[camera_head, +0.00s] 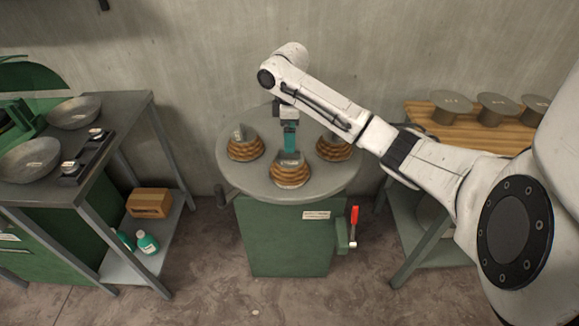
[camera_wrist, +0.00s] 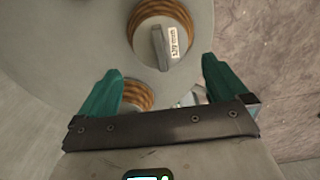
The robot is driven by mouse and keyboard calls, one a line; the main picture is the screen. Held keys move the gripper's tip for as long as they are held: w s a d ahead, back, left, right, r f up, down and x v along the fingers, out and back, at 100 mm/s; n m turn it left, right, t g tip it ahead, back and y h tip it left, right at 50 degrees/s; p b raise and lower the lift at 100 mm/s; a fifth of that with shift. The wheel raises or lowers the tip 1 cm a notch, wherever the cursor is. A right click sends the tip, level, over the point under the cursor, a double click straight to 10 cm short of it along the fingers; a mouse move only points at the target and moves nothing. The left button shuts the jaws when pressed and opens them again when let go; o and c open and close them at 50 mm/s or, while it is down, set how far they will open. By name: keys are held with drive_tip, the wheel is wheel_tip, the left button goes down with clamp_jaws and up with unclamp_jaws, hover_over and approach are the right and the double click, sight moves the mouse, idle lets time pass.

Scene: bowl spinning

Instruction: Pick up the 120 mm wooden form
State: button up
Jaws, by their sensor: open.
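Three stepped, round wooden forms with grey tops and upright grips stand on a round grey table (camera_head: 262,186): a left form (camera_head: 245,147), a front form (camera_head: 290,173) and a right form (camera_head: 333,149). Their labels are too small to read in the head view. My gripper (camera_head: 290,150) points down above or just behind the front form. One form (camera_wrist: 164,32) with a white size label lies ahead; another form (camera_wrist: 140,96) is partly hidden by the left finger.
A bench at left (camera_head: 125,112) holds metal bowls (camera_head: 31,157). A red-handled lever (camera_head: 354,215) sticks out from the green cabinet (camera_head: 285,240) under the round table. The wall is close behind.

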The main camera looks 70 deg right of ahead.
sight(290, 162)
drive_tip(key=shift+f+p, duration=0.45)
drive_tip(key=shift+f, duration=3.3)
drive_tip(key=shift+a+f, duration=0.1)
drive_tip(key=c, duration=1.8)
clamp_jaws()
drive_tip(key=shift+s+f, duration=0.1)
